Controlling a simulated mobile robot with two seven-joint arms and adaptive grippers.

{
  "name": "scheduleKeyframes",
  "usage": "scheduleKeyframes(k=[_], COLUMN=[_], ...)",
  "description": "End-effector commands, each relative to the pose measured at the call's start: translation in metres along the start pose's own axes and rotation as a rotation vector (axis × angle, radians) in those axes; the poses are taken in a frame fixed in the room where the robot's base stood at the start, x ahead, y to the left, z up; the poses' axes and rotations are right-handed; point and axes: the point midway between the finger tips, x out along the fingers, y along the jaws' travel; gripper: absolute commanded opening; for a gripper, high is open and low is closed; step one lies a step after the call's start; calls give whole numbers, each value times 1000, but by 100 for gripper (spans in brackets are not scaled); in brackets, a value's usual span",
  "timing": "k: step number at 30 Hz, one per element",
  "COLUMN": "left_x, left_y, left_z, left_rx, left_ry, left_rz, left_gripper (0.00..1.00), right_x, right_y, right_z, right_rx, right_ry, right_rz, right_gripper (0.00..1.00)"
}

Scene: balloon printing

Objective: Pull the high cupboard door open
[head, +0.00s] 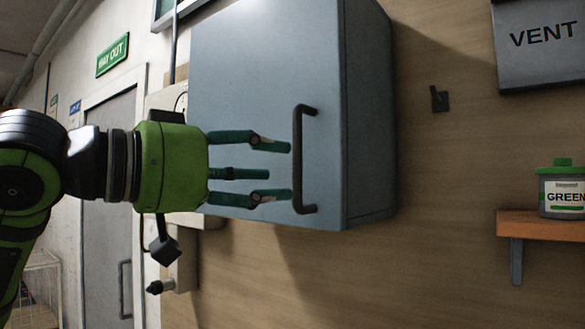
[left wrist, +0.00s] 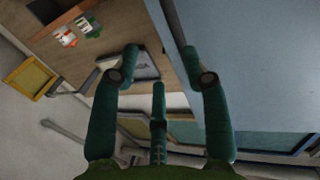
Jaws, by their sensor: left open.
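The high cupboard (head: 265,60) is a blue-grey box on the wall, and its door looks shut. A dark vertical bar handle (head: 298,160) is on the door near its right edge. My left gripper (head: 290,170) comes in from the left with its green fingers open, their tips just left of the handle. In the left wrist view the open fingers (left wrist: 160,65) show with nothing between their tips that I can tell is held. The dark handle (left wrist: 174,25) runs near the right finger there, and the door (left wrist: 260,60) fills the right side. My right gripper is not seen.
A wooden shelf (head: 545,226) with a green-lidded jar (head: 562,190) is at the right. A VENT box (head: 540,45) is above it, and a small dark hook (head: 439,98) is on the wall. A grey room door (head: 108,200) stands at the left. The wall below the cupboard is mostly clear.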

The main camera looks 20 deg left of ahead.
Motion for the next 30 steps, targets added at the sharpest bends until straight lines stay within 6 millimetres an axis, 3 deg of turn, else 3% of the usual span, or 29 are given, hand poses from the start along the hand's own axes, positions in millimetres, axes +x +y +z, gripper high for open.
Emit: scheduleKeyframes(k=[5,18,29,30], left_x=[-8,51,58,58], left_y=[-12,-15,-16,-16], left_z=[-13,-15,-13,-13], left_rx=[84,80,80,80], left_ry=[20,19,21,21], left_rz=[-74,-70,-70,-70], left_gripper=[46,46,46,34], right_x=[-3,-30,-31,-31], right_y=[0,-3,-3,-3], right_z=[-1,-4,-4,-4], right_rx=[0,2,2,2], right_ry=[0,1,1,1], right_rz=[-1,-5,-5,-5], right_gripper=[40,40,40,40])
